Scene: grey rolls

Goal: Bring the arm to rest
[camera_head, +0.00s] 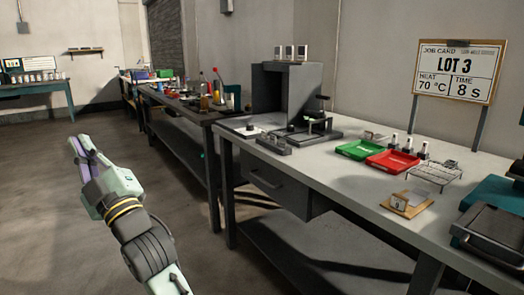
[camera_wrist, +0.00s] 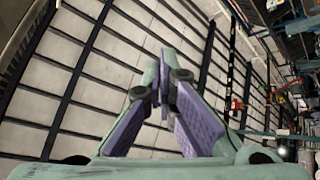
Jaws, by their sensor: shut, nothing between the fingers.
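My gripper (camera_head: 80,147) is held up over the open floor, left of the workbench, in the head view. Its fingers point up and away from the bench. In the wrist view my gripper (camera_wrist: 164,70) shows its purple finger pads come together at the tips. It is shut, with nothing between the fingers. My arm reaches up from the bottom edge of the head view and touches nothing that I can see.
The workbench (camera_head: 330,168) bears a green tray (camera_head: 357,150), a red tray (camera_head: 393,161), a wire rack (camera_head: 434,173) and a grey machine (camera_head: 287,90). A job card (camera_head: 457,70) stands behind. A farther bench (camera_head: 185,115) holds bottles. The floor (camera_head: 40,200) at left is clear.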

